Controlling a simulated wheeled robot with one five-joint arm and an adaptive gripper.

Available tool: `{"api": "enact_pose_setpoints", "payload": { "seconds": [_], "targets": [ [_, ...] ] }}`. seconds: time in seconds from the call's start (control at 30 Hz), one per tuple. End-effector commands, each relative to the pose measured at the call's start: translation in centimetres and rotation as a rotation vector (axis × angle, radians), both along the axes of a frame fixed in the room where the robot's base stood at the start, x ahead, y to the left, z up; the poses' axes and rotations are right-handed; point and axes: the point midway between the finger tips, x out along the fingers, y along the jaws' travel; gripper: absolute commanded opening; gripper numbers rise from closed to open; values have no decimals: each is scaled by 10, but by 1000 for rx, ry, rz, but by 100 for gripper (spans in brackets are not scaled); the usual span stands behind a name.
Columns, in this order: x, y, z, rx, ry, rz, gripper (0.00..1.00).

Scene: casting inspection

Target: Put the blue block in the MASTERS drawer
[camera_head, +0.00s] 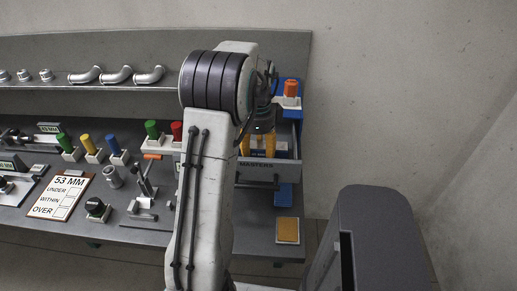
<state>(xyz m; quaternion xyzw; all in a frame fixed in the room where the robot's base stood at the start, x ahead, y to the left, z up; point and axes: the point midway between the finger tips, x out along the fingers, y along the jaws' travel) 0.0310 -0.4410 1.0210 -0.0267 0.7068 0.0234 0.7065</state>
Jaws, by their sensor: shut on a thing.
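The MASTERS drawer (285,171) stands pulled out at the right end of the bench, its grey labelled front facing me. My gripper (258,146), with orange-yellow fingers, points down over the drawer, its tips just behind the drawer front. The fingers are shut on a small blue thing (257,152), which looks like the blue block. It is mostly hidden by the fingers and drawer front. I cannot tell whether it touches the drawer floor. My arm hides the bench left of the drawer.
Colored plug gauges in white holders (93,152) and a 53 MM card (59,196) stand on the bench left of my arm. Metal elbows (116,76) lie on the upper shelf. A blue stand with an orange-topped piece (290,92) rises behind the drawer.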

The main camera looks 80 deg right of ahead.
Motion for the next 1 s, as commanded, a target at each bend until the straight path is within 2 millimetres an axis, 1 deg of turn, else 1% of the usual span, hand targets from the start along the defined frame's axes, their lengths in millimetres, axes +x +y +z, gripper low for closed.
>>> {"api": "enact_pose_setpoints", "payload": {
  "seconds": [0.13,0.4,0.57,0.6,0.8,0.83,1.0],
  "targets": [
    [0,0,-7,0,0,0,18],
    [0,0,-8,-2,0,0,18],
    [0,0,-12,-2,0,0,18],
    [0,0,-11,-1,0,0,59],
    [0,0,-11,-1,0,0,77],
    [0,0,-11,-1,0,0,78],
    [0,0,-11,-1,0,0,78]
  ]
}}
